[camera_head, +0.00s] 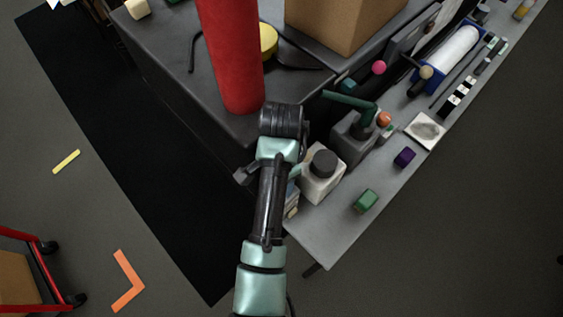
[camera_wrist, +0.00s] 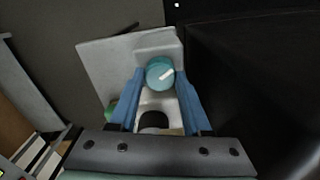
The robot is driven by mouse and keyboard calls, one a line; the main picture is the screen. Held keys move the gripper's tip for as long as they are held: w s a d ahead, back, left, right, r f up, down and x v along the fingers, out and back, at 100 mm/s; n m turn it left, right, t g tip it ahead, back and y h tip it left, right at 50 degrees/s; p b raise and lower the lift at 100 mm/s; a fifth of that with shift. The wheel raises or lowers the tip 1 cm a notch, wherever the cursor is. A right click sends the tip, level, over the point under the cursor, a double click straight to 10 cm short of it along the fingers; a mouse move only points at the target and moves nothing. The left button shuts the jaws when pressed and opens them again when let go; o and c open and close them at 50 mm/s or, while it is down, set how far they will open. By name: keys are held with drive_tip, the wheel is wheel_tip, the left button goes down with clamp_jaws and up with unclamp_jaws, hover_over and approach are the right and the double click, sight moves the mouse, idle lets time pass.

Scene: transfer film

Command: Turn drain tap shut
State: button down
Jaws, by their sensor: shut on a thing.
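In the head view my arm reaches up to the dark machine's corner, and my wrist hides the fingers and the knob.
A white jug with a dark cap (camera_head: 323,163) stands close right of my wrist. A grey container (camera_head: 352,137) with a teal spout is behind it. A green block (camera_head: 366,201) and purple block (camera_head: 404,157) lie on the grey bench (camera_head: 335,226). A red cylinder (camera_head: 232,55) rises above my wrist.

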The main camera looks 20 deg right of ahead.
drive_tip(key=n+p, duration=0.4)
drive_tip(key=n, duration=0.2)
drive_tip(key=shift+r, duration=0.2)
drive_tip(key=n+p, duration=0.2)
drive_tip(key=n, duration=0.3)
drive_tip(key=shift+w+f, duration=0.1)
drive_tip(key=shift+n+p, duration=0.3)
drive_tip(key=shift+n, duration=0.2)
drive_tip(key=shift+c, duration=1.8)
unclamp_jaws()
wheel_tip(320, 180, up, 13)
drive_tip(key=p, duration=0.1)
drive_tip(key=shift+f, duration=0.1)
